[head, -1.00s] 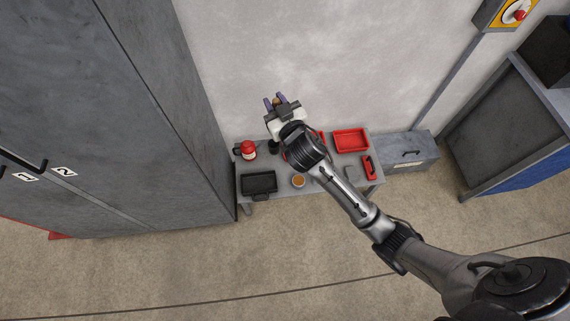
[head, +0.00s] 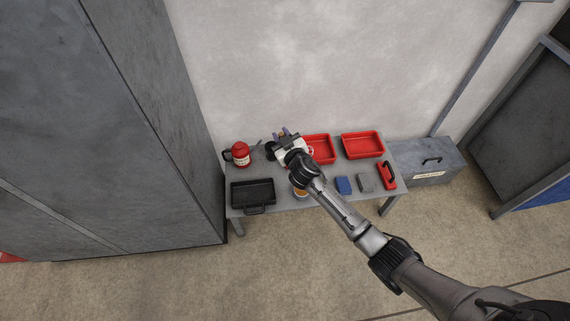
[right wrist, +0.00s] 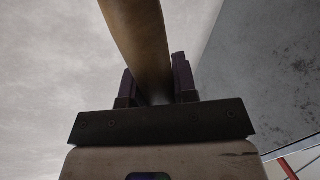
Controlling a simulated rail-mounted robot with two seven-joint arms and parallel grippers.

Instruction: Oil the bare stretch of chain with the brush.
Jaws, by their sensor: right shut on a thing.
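My right gripper (head: 285,133) is over the back of the grey table, in front of the wall. In the right wrist view its two dark purple fingers (right wrist: 158,85) are shut on a brown wooden handle (right wrist: 138,35), which looks like the brush's. The handle runs up out of the top of that view, so the bristles are hidden. No chain can be made out in either view. My left gripper is not in view.
The table holds a red jug (head: 240,156), a black tray (head: 253,193), red trays (head: 362,145), a blue block (head: 344,185), a grey block (head: 366,183) and a small round container (head: 299,194). A tall grey cabinet (head: 120,130) stands left; a grey box (head: 432,168) stands right.

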